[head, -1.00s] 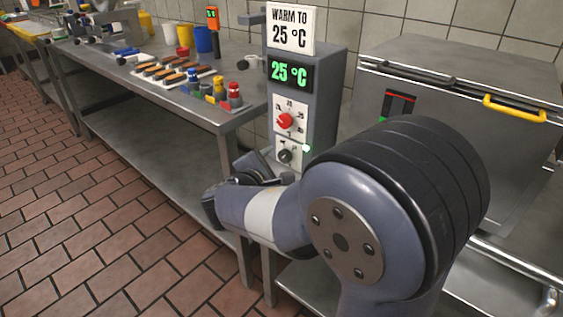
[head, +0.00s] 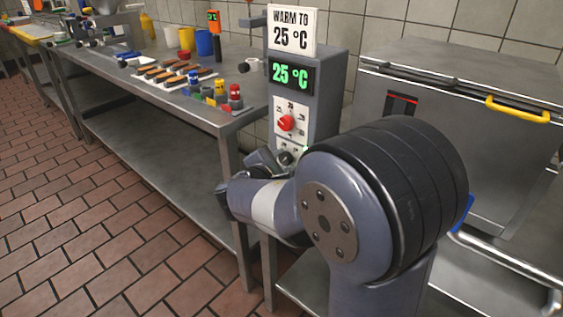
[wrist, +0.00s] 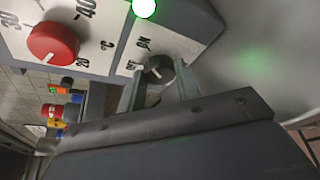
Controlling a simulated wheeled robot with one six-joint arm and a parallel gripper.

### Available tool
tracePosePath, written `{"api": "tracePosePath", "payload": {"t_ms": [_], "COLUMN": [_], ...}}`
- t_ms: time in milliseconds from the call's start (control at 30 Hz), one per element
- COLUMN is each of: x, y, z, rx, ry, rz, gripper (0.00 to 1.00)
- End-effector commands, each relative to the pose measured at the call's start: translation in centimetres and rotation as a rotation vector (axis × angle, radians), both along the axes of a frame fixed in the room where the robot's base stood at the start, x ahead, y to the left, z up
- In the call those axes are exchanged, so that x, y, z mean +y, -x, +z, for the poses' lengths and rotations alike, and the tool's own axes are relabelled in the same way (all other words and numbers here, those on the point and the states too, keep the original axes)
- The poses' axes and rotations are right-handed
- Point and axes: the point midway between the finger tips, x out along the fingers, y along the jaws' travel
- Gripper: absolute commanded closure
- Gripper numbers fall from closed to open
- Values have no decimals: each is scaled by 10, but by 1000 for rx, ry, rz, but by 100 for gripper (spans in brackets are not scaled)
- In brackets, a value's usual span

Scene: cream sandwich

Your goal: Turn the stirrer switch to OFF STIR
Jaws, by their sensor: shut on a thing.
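The stirrer switch is a dark round knob (wrist: 158,72) with a pale pointer mark, on a white plate low on the grey control box. It also shows in the head view (head: 285,158), just above my arm. My gripper (wrist: 160,82) is shut on this knob, one finger on each side of it. In the head view my gripper (head: 268,162) is partly hidden by my own arm. The small lettering by the knob is tilted and too small to read surely. A lit green lamp (wrist: 144,8) sits near the plate.
A red dial (wrist: 53,42) with numbers is close beside the knob; it also shows in the head view (head: 287,123). Above it a green display (head: 291,77) reads 25 °C. A steel table (head: 130,110) stands left, a steel chest (head: 460,120) right.

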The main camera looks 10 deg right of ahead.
Motion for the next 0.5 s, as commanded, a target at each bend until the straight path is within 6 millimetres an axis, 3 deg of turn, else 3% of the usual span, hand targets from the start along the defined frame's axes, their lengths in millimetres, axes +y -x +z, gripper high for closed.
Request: {"api": "tracePosePath", "payload": {"t_ms": [167,500], "x": [0,0], "y": [0,0], "z": [0,4], "rx": [0,42], "ry": [0,29], "rz": [0,-1], "gripper": [90,91]}}
